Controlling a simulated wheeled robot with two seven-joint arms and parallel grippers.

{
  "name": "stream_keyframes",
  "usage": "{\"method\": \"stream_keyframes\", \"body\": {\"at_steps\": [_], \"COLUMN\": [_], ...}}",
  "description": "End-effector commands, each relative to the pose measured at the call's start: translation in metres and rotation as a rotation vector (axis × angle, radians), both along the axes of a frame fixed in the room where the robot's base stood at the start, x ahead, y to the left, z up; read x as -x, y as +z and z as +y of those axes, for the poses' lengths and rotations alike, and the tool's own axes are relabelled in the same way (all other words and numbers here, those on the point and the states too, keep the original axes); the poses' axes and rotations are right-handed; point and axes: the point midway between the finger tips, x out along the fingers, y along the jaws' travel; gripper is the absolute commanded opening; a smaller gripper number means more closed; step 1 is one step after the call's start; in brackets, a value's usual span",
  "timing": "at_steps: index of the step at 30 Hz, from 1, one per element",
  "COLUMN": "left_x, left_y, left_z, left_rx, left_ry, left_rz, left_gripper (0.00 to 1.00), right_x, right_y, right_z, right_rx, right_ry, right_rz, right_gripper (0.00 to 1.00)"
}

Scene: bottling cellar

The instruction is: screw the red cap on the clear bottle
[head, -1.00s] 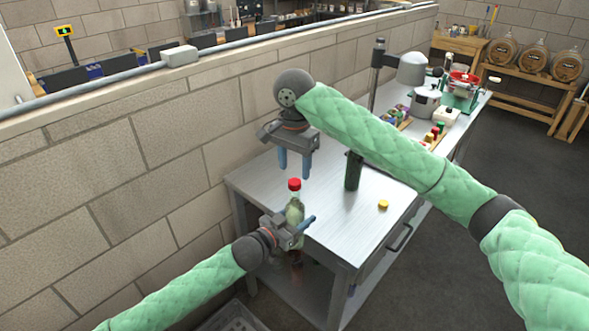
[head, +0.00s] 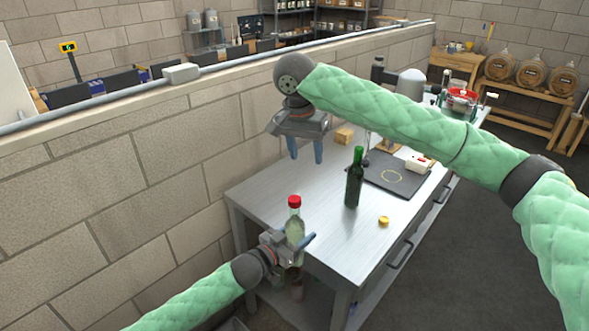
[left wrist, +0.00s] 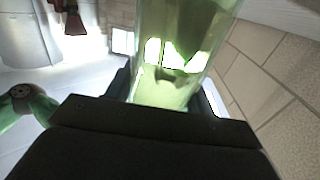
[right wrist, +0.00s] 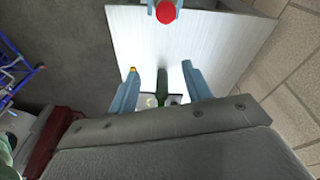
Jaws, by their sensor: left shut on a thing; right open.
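The red cap (head: 294,201) sits upright on the mouth of the clear bottle (head: 294,229); whether it is tight I cannot tell. My left gripper (head: 294,247) is shut around the bottle's body, at the near left edge of the table. The bottle's lower part is mostly hidden by the gripper. The greenish glass (left wrist: 185,50) fills the jaws in the left wrist view. My right gripper (head: 305,151) is open and empty, above the cap and clear of it. In the right wrist view the red cap (right wrist: 166,13) is at the top edge, outside the fingers (right wrist: 160,76).
A dark green bottle (head: 354,180) stands on the metal table (head: 330,225), with a yellow cap (head: 384,220) lying nearby. A dark mat (head: 393,174) and a small wooden block (head: 344,134) are farther back. A block wall (head: 140,190) runs close along the left side.

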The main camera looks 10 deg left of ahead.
Motion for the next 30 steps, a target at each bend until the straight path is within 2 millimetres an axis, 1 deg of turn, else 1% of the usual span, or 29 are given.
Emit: {"method": "stream_keyframes", "body": {"at_steps": [8, 15, 21, 30], "left_x": [0.0, 0.0, 0.0, 0.0], "left_y": [0.002, 0.002, 0.002, 0.002], "left_z": [0.0, 0.0, 0.0, 0.0], "left_rx": [0.001, 0.001, 0.001, 0.001], "left_ry": [0.0, 0.0, 0.0, 0.0], "left_rz": [-0.002, -0.002, -0.002, -0.002], "left_gripper": [0.0, 0.0, 0.0, 0.0], "right_x": [0.003, 0.01, 0.015, 0.021], "right_y": [-0.009, -0.024, -0.034, -0.037], "right_z": [-0.001, 0.003, 0.008, 0.017], "right_rx": [0.042, 0.054, 0.05, 0.032], "right_ry": [0.344, 0.705, 1.007, 1.46], "right_rz": [0.072, 0.15, 0.199, 0.229], "right_gripper": [0.49, 0.49, 0.49, 0.49]}}
